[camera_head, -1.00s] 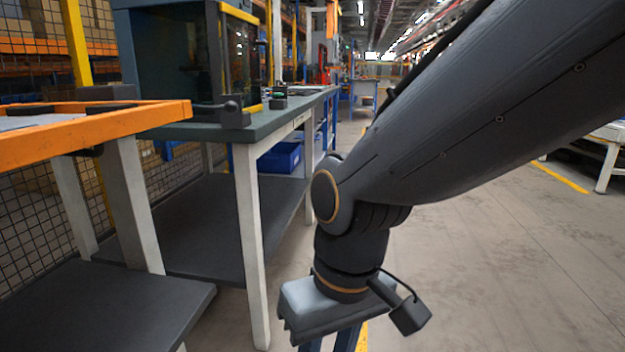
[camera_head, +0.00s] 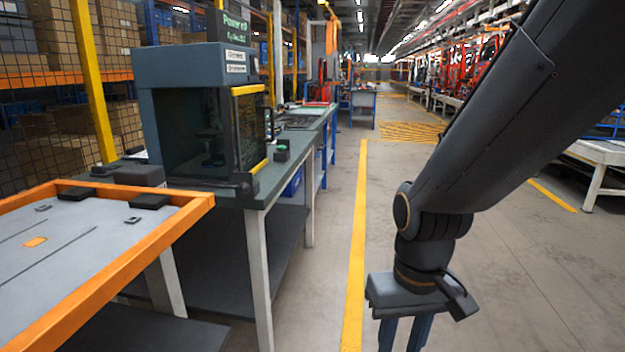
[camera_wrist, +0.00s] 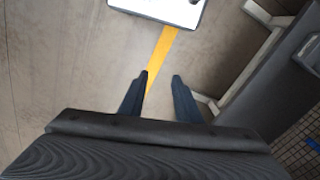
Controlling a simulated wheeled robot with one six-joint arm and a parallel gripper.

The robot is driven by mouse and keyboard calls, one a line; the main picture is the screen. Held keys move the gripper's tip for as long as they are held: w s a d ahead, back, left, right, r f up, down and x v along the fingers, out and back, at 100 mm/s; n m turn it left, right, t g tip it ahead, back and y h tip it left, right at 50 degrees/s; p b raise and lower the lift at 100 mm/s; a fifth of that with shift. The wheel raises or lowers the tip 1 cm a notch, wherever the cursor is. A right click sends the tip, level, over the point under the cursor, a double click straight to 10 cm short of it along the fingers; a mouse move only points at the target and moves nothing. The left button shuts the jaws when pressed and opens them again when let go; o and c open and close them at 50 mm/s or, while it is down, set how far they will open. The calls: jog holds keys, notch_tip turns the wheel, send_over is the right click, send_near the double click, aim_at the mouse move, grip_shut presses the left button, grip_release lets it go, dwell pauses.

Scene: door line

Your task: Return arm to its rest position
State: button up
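My gripper (camera_head: 404,338) hangs from my dark grey arm at the lower right of the head view, pointing down over bare floor. Its two blue fingers are cut off by the bottom edge there. In the wrist view my gripper (camera_wrist: 160,76) shows both fingers apart, with only floor and a yellow line between them. It is open and holds nothing. It hangs in the aisle to the right of the workbench, touching nothing that I can see.
An orange-rimmed table (camera_head: 104,290) stands at the near left. Behind it a green-topped workbench (camera_head: 277,172) carries a glass-fronted cabinet (camera_head: 205,115) and a small box with a green button (camera_head: 282,152). A yellow floor line (camera_head: 356,240) runs along the open aisle. White-legged tables (camera_head: 596,165) stand at right.

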jog(key=s+d+r+m+p, duration=0.1)
jog(key=d+r+p, duration=0.4)
jog(key=r+p, duration=0.1)
jog(key=shift+s+p, duration=0.35)
jog(key=shift+p, duration=0.1)
jog(key=shift+r, duration=0.1)
